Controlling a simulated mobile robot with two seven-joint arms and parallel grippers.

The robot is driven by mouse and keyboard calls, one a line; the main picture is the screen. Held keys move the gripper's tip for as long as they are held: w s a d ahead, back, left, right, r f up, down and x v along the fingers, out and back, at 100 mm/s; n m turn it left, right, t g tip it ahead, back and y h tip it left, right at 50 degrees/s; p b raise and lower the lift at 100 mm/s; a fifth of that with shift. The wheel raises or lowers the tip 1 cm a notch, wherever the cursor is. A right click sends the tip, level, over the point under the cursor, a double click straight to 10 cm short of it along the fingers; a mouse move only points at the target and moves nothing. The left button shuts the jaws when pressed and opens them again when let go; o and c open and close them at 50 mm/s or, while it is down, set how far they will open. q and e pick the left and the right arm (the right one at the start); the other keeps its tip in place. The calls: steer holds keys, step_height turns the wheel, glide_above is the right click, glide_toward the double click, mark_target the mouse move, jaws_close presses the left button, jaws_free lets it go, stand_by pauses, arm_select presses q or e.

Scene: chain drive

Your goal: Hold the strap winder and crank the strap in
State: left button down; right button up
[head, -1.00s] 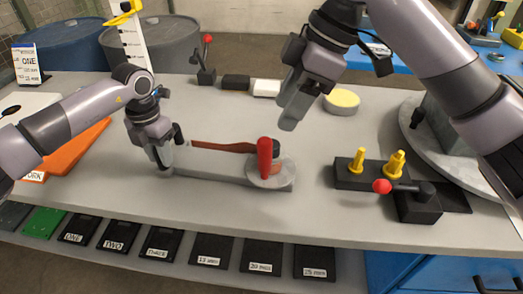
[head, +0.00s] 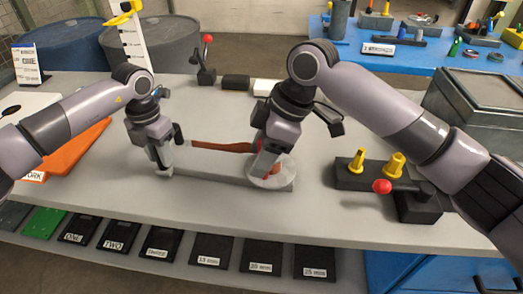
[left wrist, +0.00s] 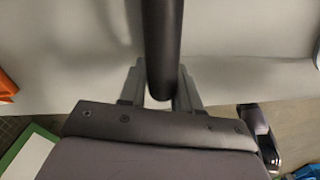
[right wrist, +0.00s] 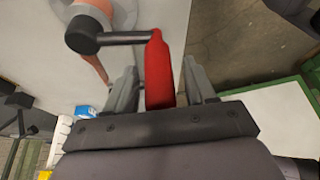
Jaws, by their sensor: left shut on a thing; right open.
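The strap winder (head: 222,182) lies on the grey table, a long grey bar with a pale round disc (head: 284,178) at its right end. A red-brown strap (head: 215,146) runs along its far side to the reel. My left gripper (head: 163,163) is at the bar's left end, shut on the winder's dark round grip (left wrist: 162,45). My right gripper (head: 265,165) is over the disc and largely hides the crank in the head view. In the right wrist view the red crank handle (right wrist: 158,70) stands between the open fingers, on a dark crank arm (right wrist: 115,38).
A black block with yellow pegs (head: 357,160) and a red-knobbed lever (head: 383,187) stand to the right. A red-knobbed switch (head: 206,62) and dark block (head: 236,82) stand behind. An orange board (head: 75,150) lies left. The table before the winder is clear.

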jaws_close()
steer(key=shift+a, duration=0.1)
steer(key=w+a+m+t+h, duration=0.1)
steer(key=w+a+m+t, duration=0.3)
steer(key=m, duration=0.7)
steer(key=shift+w+a+h, duration=0.3)
steer(key=shift+w+a, duration=1.1)
steer(key=shift+w, duration=0.1)
steer(key=shift+a, duration=0.1)
jaws_free()
